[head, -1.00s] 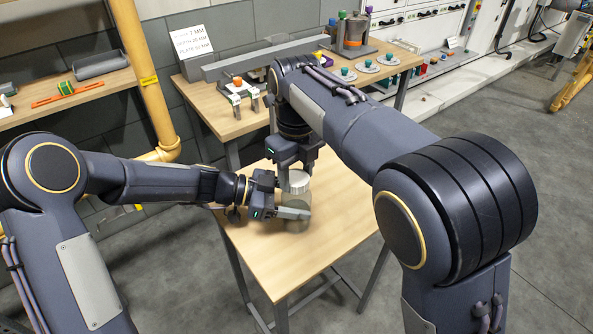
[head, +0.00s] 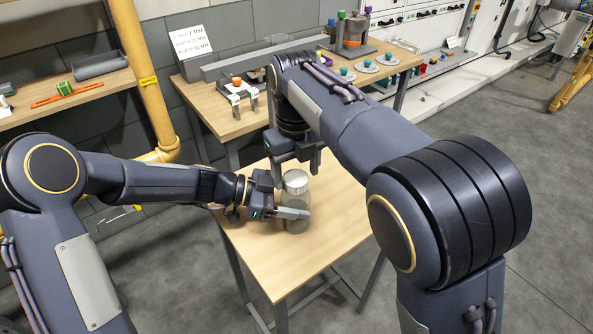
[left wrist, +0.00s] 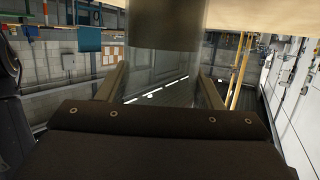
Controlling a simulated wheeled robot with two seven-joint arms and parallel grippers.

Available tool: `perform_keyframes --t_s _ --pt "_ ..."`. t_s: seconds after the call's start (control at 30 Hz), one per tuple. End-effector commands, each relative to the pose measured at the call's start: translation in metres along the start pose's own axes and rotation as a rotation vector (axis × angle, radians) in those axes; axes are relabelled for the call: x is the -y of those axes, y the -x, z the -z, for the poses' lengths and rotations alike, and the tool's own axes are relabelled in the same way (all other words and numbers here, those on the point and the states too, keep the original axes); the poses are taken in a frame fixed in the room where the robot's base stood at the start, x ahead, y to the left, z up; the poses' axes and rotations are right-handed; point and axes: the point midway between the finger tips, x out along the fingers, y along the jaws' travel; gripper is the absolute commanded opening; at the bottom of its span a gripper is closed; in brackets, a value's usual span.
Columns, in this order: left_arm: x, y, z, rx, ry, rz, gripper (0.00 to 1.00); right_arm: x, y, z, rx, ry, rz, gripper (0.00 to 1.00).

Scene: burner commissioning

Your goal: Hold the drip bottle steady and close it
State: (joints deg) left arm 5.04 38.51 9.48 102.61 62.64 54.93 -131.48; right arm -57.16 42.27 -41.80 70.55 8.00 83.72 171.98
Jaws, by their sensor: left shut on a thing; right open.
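The drip bottle (head: 297,225) stands upright on the small wooden table, a clear, greyish vessel with a silvery round cap (head: 295,178) on its top. My left gripper (head: 292,212) is shut around the bottle's body from the left. In the left wrist view its two fingers flank the clear body (left wrist: 165,85), and a dark cylindrical part (left wrist: 165,25) shows above. My right gripper (head: 296,164) is open just above and behind the cap, its fingers spread and pointing down. The cap looks level; its fit on the neck is too small to judge.
The small table (head: 270,265) is otherwise clear. A back bench (head: 215,112) holds a white sign (head: 190,42), a small fixture (head: 238,88) and discs with green knobs (head: 366,66). A yellow pipe (head: 147,85) rises behind my left arm.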

Motion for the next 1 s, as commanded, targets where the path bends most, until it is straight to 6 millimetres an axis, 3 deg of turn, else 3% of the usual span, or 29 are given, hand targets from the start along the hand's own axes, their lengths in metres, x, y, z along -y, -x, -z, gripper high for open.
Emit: perform_keyframes --t_s 0.1,0.27,0.67,0.87,1.0 --pt "-0.001 -0.001 0.000 0.000 0.001 -0.003 0.00 -0.002 0.020 -0.002 0.011 0.004 -0.003 0.69" --pt "-0.001 -0.001 0.000 0.000 0.000 -0.002 0.00 -0.001 0.036 -0.001 0.008 0.003 -0.002 0.69" --pt "0.000 0.000 0.000 0.000 0.000 -0.001 0.00 -0.001 0.038 0.000 0.006 0.016 -0.001 0.67" --pt "0.000 0.000 0.000 0.000 0.000 -0.001 0.00 -0.001 0.040 0.000 0.005 0.257 -0.001 0.67" --pt "0.000 0.000 0.000 0.000 0.000 -0.001 0.00 -0.001 0.042 -0.001 0.004 0.598 -0.002 0.67"
